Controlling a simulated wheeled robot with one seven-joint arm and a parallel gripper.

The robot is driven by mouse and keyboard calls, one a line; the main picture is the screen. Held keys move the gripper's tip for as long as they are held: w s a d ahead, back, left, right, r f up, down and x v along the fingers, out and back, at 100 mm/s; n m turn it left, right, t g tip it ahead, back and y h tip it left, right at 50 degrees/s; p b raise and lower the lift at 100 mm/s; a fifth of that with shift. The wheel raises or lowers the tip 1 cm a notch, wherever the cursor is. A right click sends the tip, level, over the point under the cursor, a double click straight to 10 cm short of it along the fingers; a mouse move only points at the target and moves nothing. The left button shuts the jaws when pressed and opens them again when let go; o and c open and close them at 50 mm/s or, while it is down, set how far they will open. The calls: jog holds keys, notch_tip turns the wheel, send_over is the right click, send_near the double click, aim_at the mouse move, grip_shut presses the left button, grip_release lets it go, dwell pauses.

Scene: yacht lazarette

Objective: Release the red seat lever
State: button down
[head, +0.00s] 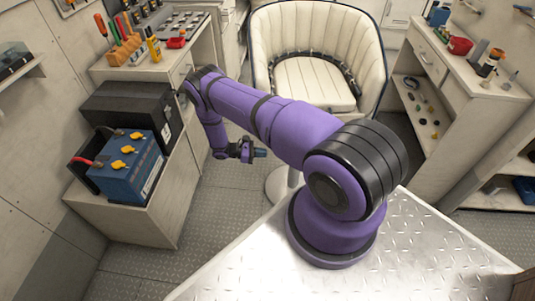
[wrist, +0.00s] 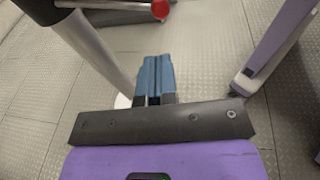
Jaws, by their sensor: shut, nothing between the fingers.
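The red knob of the seat lever (wrist: 160,9) shows at the top edge of the wrist view, at the end of a grey rod that comes from the left. The lever is not visible in the head view. The cream helm seat (head: 312,82) stands on a metal pedestal (head: 279,184), which also shows at the left of the wrist view (wrist: 98,50). My gripper (head: 261,153) is low, left of the pedestal in the head view. Its blue fingers (wrist: 154,77) are together and empty, apart from the knob, which lies beyond them in the wrist view.
A blue battery (head: 128,165) and a black case (head: 128,115) sit on a low bench at the left. A tool counter (head: 150,67) stands behind them, and a shelved bench (head: 470,90) at the right. Grey textured floor (head: 225,195) is clear around my gripper.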

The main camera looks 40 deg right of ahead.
jog(key=x, duration=1.2)
jog(key=shift+n+t+h, duration=0.5)
jog(key=shift+n+t, duration=0.2)
jog(key=shift+t, duration=0.1)
jog(key=s+d, duration=0.2)
jog(key=s, duration=0.1)
jog(key=shift+s+d, duration=0.25)
jog(key=shift+d, duration=0.1)
